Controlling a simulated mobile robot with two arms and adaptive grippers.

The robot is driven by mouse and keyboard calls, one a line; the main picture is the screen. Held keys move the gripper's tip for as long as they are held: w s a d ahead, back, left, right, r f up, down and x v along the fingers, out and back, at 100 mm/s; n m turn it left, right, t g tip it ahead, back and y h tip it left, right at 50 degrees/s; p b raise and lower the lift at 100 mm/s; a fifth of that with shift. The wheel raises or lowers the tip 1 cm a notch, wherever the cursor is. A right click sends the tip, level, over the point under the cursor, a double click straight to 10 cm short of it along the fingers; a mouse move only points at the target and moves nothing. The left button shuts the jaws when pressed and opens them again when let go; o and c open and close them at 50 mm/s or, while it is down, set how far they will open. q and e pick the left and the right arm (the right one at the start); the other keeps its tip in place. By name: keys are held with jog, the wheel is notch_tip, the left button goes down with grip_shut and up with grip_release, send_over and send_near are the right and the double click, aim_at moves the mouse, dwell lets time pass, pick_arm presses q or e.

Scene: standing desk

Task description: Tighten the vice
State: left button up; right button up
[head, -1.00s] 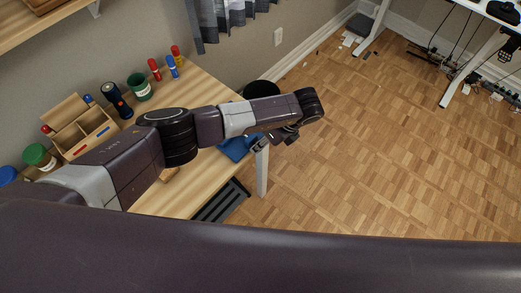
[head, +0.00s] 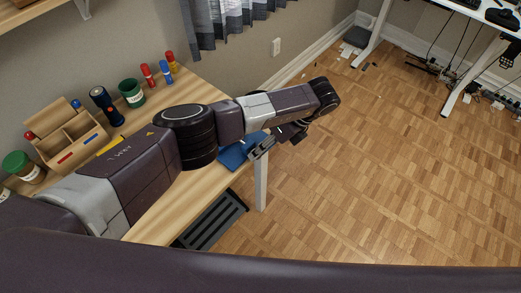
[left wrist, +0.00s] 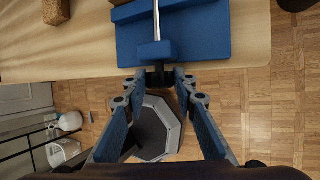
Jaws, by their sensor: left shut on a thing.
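The blue vice (head: 236,154) is fixed at the right end of the wooden desk, partly hidden behind my left arm in the head view. In the left wrist view, the vice (left wrist: 215,42) shows its blue body, a metal rod (left wrist: 156,18) and a blue block in front. A dark handle part (left wrist: 158,76) sticks out toward me past the desk edge. My left gripper (head: 264,146) is at this end of the vice; in the left wrist view its fingertips (left wrist: 157,80) are on either side of the dark part, shut on it. My right gripper is out of view.
A wooden organiser box (head: 68,140), a flashlight (head: 106,106), a green jar (head: 132,92) and red and blue-handled tools stand along the back of the desk (head: 160,208). A black slatted object (head: 212,220) is below the front edge. The floor at right is open.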

pick_arm(q)
jog(key=o, duration=1.2)
jog(key=shift+c, duration=0.2)
jog(key=shift+r, duration=0.15)
jog(key=v, duration=1.1)
jog(key=shift+d+r, duration=0.25)
jog(key=shift+r, duration=0.1)
